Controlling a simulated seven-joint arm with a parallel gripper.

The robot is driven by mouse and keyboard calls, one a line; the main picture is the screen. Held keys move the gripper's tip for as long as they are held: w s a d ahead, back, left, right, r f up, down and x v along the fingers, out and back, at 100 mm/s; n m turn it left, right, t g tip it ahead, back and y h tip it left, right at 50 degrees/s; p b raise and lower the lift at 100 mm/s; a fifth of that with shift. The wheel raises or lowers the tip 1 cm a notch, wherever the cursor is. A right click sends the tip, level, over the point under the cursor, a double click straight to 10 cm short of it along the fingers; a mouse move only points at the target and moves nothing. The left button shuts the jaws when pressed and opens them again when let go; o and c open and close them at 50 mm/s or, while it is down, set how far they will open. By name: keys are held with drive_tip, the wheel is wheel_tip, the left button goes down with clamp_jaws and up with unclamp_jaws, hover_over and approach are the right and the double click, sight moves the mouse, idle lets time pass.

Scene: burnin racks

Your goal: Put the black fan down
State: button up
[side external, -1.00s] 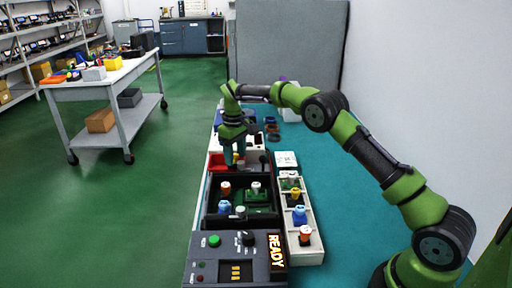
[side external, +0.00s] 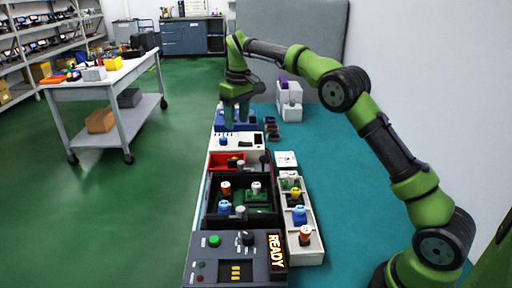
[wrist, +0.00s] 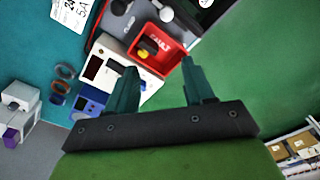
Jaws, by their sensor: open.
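A small black piece with a yellow part, which seems to be the black fan (wrist: 150,46), lies in the red tray (wrist: 171,61) marked as a fault bin. The red tray also shows in the side view (side external: 216,161), where the piece (side external: 233,162) is small and its shape is hard to make out. My gripper (side external: 238,120) is beyond the tray, raised over the far end of the bench near a blue rack. In the wrist view my gripper (wrist: 158,67) has its two fingers wide apart with nothing between them, and the piece is clear of both.
A white instrument box (side external: 224,143) stands just beyond the red tray. Nearer are the dark open box (side external: 211,211) with several knobbed parts, the READY panel (side external: 235,257) and a pale parts tray (side external: 314,244). The teal bench top (side external: 345,200) is clear to the right.

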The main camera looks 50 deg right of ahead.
drive_tip(key=s+a+r+m+t+y, duration=0.1)
drive_tip(key=s+a+r+t, duration=0.1)
drive_tip(key=s+r, duration=0.45)
drive_tip(key=s+a+r+m+t, duration=0.1)
drive_tip(key=s+a+r, duration=0.2)
drive_tip(key=s, duration=0.6)
drive_tip(key=s+a+f+m+t, duration=0.1)
drive_tip(key=s+f, duration=0.2)
drive_tip(key=s, duration=0.5)
drive_tip(key=s+a+f+m+t, duration=0.1)
drive_tip(key=s+f, duration=0.3)
drive_tip(key=s, duration=0.5)
drive_tip(key=shift+a+m+t+y, duration=0.4)
drive_tip(key=shift+a+t, duration=0.3)
